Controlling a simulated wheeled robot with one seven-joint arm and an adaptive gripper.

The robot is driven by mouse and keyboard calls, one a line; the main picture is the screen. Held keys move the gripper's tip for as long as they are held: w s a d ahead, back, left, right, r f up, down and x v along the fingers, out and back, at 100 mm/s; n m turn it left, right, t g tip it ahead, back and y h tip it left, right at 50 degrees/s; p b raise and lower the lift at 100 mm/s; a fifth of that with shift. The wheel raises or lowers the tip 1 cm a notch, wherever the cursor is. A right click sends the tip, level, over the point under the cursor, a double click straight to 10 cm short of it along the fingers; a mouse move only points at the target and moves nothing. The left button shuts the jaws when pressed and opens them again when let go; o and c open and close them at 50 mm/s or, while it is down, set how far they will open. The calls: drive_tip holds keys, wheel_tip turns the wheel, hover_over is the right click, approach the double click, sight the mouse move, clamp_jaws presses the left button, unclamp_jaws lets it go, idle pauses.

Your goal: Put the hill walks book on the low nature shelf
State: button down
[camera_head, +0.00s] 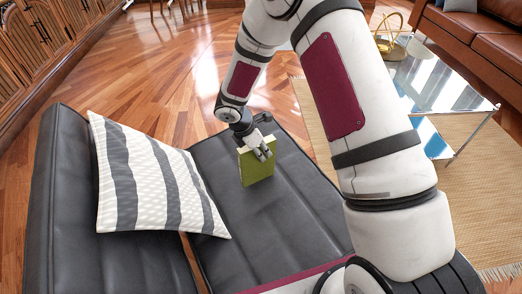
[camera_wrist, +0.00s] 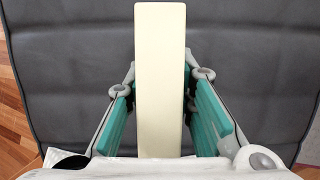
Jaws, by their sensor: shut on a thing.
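A green book (camera_head: 257,165) stands upright over the seat of a dark grey couch in the head view. I cannot read its title, so I cannot tell if it is the hill walks book. My gripper (camera_head: 262,150) is shut on the top part of the book. In the wrist view the book's cream edge (camera_wrist: 160,80) runs between the teal finger pads of my gripper (camera_wrist: 160,110). I cannot tell whether the book's bottom touches the seat. No low nature shelf can be made out in these views.
The dark couch (camera_head: 295,200) carries a striped pillow (camera_head: 150,180) left of the book. A glass table (camera_head: 440,85) stands on a woven rug at the right, before a brown leather sofa (camera_head: 480,45). Wooden cabinets (camera_head: 40,50) line the upper left. Wood floor (camera_head: 170,60) beyond is clear.

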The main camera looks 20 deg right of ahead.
drive_tip(key=shift+f, duration=0.15)
drive_tip(key=c, duration=1.4)
unclamp_jaws()
drive_tip(key=shift+o, duration=0.2)
drive_tip(key=p+v, duration=0.3)
drive_tip(key=v, duration=0.9)
drive_tip(key=shift+a, duration=0.1)
